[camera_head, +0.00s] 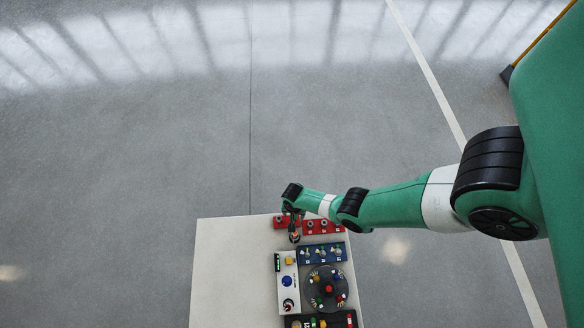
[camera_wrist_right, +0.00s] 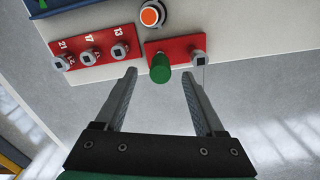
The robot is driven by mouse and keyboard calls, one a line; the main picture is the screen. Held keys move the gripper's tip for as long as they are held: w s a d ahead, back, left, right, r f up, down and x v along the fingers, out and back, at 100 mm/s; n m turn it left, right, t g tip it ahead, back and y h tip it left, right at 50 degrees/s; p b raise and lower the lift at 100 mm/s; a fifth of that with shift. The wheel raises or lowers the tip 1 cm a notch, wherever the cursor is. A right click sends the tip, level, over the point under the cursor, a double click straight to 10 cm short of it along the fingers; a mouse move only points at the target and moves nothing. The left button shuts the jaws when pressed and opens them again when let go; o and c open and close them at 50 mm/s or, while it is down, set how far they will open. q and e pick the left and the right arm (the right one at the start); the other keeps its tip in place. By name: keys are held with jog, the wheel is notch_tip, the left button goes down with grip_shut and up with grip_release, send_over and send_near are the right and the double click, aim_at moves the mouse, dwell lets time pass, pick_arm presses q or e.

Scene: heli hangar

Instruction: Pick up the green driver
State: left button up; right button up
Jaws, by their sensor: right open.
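The green driver (camera_wrist_right: 160,68) stands at one end of a small red block (camera_wrist_right: 178,46) in the right wrist view, with its rounded green handle facing the camera. My right gripper (camera_wrist_right: 159,75) is open, with one finger on each side of the driver and a visible gap to both. It holds nothing. In the head view my right gripper (camera_head: 292,212) is over the table's far edge by the red block (camera_head: 279,221). The driver cannot be made out there. My left gripper is not in view.
A longer red block (camera_wrist_right: 90,50) with several sockets sits beside the driver's block. An orange-topped round button (camera_wrist_right: 152,14) is close by. The pale table (camera_head: 235,270) also bears a blue block (camera_head: 322,253) and a dark round holder (camera_head: 326,287). The table's left part is clear.

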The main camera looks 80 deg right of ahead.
notch_tip(320, 180, down, 5)
jog(key=b, duration=0.5)
jog(key=shift+d+f, duration=0.15)
jog(key=shift+f, duration=0.05)
jog(key=shift+r, duration=0.15)
grip_shut()
